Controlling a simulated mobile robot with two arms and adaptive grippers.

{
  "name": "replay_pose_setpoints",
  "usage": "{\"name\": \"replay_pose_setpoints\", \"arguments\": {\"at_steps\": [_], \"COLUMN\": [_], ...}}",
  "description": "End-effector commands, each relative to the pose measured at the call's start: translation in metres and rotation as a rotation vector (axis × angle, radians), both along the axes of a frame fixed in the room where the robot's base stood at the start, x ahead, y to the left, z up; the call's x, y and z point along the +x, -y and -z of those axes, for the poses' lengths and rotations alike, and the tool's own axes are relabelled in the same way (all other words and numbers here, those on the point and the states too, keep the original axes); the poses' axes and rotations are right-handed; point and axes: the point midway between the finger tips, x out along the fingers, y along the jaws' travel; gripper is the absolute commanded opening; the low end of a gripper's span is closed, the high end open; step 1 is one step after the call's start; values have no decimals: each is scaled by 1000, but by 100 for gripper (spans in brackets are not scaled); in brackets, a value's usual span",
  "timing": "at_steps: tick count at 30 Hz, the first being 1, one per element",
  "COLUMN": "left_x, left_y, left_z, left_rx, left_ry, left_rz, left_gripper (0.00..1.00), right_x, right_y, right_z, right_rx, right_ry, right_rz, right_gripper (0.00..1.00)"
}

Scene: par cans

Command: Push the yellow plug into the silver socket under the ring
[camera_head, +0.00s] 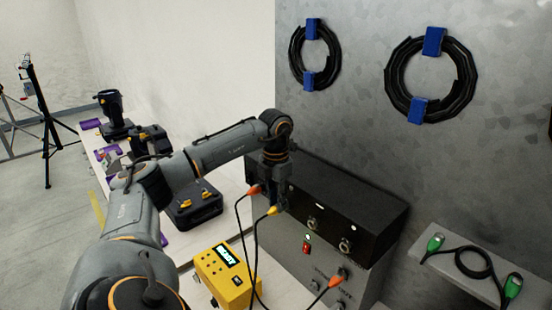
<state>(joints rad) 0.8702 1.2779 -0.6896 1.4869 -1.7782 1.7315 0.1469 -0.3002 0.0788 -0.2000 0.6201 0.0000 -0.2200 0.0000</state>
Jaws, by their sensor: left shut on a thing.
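My left gripper (274,197) points down in front of the black panel box (372,206). It is shut on the yellow plug (272,210), whose black cable hangs down below it. The plug is to the left of the box's sockets and apart from them. Two silver sockets show on the box's front face: a left one (312,223) and a right one (345,245). The marks above them are too small for me to tell which is the ring. My right gripper is out of view.
An orange plug (254,190) shows left of my gripper, and another orange plug (336,281) is at the lower panel. A yellow meter box (226,277) stands in front. A green-ended cable (474,262) lies on a grey shelf at right. Coiled cables (429,80) hang on the wall.

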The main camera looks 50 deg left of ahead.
Motion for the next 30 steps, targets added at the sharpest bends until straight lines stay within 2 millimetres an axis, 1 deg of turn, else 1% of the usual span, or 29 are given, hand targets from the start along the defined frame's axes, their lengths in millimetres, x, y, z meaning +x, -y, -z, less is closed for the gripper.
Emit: {"name": "replay_pose_setpoints", "arguments": {"at_steps": [23,27,28,29,30], "left_x": [12,12,12,12,12], "left_y": [0,-1,-1,-1,-1], "left_z": [-1,-1,-1,-1,-1], "left_rx": [0,0,0,0,0], "left_ry": [1,2,2,2,2], "left_rz": [1,0,0,0,0], "left_gripper": [0,0,24,30,38], "right_x": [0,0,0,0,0], "right_y": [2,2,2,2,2], "right_z": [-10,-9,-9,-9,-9], "right_rx": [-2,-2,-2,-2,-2], "right_ry": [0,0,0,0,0], "right_rz": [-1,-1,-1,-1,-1], "right_gripper": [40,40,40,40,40]}}
